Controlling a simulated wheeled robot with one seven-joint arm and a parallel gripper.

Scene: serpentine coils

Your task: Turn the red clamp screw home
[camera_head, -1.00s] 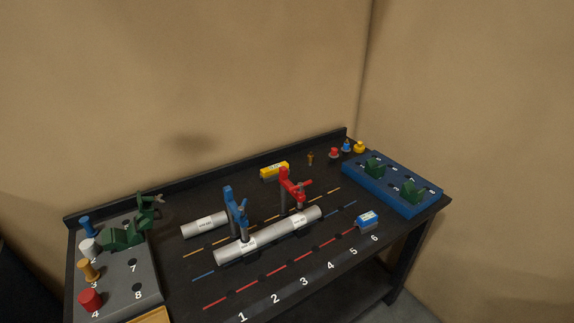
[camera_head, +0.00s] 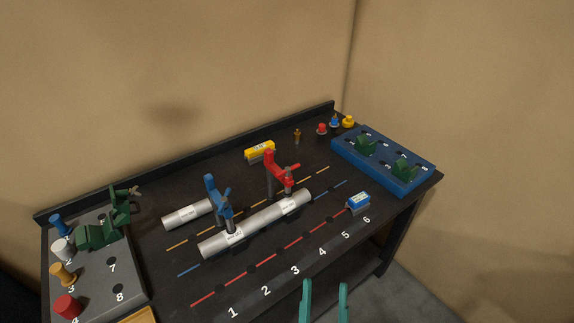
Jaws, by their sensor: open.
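The red clamp (camera_head: 272,172) stands upright on the black table, its arm reaching over the right part of a long grey pipe (camera_head: 262,222). Its screw (camera_head: 288,183) hangs from the arm above the pipe; I cannot tell if the screw tip touches it. The blue clamp (camera_head: 213,196) stands to the left, over the same pipe. My gripper (camera_head: 325,288) shows two teal fingers at the bottom edge, open and empty, in front of the table and well short of the red clamp.
A shorter pipe (camera_head: 187,214) lies at left. A blue-and-white block (camera_head: 358,202) sits near the front right. A grey tray (camera_head: 128,279) with coloured pegs is at left, a blue tray (camera_head: 430,164) with green blocks at right. A yellow block (camera_head: 259,151) lies behind.

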